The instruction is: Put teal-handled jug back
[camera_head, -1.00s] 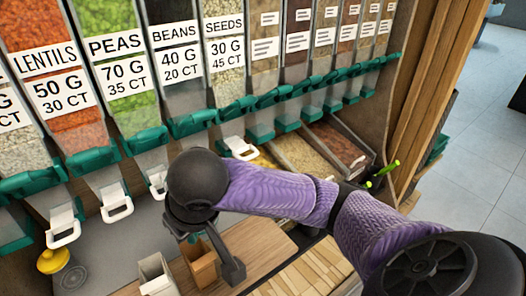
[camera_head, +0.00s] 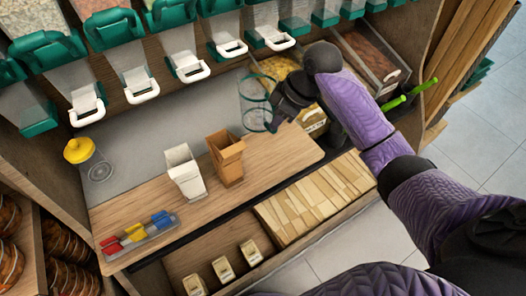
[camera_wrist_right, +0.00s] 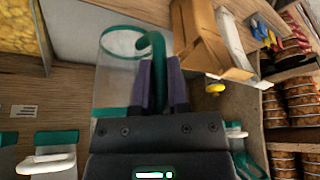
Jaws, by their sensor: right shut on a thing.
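The clear jug (camera_head: 256,103) with teal rims is in front of the grey back panel, above or at the far edge of the wooden counter. I cannot tell whether its base touches the counter. My right gripper (camera_head: 279,112) is at its right side. In the right wrist view, the fingers (camera_wrist_right: 154,85) are shut on the teal handle (camera_wrist_right: 155,48) and the clear jug body (camera_wrist_right: 114,75) shows to the left of them. My left gripper is not in view.
White (camera_head: 184,172) and brown (camera_head: 226,158) paper bags stand on the counter (camera_head: 275,160). A tray of coloured scoops (camera_head: 138,236) lies at left. Dispensers with teal parts (camera_head: 120,28) hang above; open bins (camera_head: 370,55) are at right.

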